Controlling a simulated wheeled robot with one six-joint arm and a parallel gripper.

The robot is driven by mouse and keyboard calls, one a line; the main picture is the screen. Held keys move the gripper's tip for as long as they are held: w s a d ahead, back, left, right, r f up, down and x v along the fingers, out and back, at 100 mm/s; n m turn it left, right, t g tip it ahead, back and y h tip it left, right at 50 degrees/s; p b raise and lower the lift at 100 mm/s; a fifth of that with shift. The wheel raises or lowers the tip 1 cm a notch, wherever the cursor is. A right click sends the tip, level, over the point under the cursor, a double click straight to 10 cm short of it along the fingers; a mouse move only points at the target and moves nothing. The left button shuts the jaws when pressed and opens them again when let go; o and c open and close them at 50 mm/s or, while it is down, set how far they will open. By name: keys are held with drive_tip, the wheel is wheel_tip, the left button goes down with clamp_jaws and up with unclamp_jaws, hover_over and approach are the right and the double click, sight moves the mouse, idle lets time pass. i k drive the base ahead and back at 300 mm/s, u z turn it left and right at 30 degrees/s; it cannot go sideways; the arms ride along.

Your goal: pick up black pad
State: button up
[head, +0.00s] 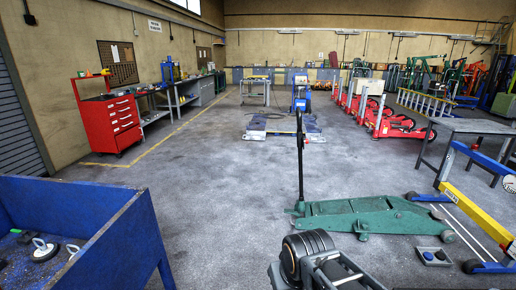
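A small grey tray (447,263) lies on the floor at the lower right. It holds small dark round pads; one looks black (428,256) and one beside it looks dark blue (441,255). A green trolley jack (365,212) with an upright black handle (300,160) stands on the floor left of and behind the tray. My gripper (338,273) shows only partly at the bottom edge, below the jack and left of the tray, apart from the pads. Its fingers are not clear.
A blue bin (130,235) with suction cups inside stands at the lower left. A yellow and blue lift arm (475,215) is right of the tray. A grey table (470,127) stands at the right. The floor between bin and jack is clear.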

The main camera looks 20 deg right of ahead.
sight(441, 256)
drive_tip(key=z, duration=0.35)
drive_tip(key=i, duration=1.4)
drive_tip(key=z, duration=1.6)
drive_tip(key=i, duration=0.85)
drive_tip(key=z, duration=0.75)
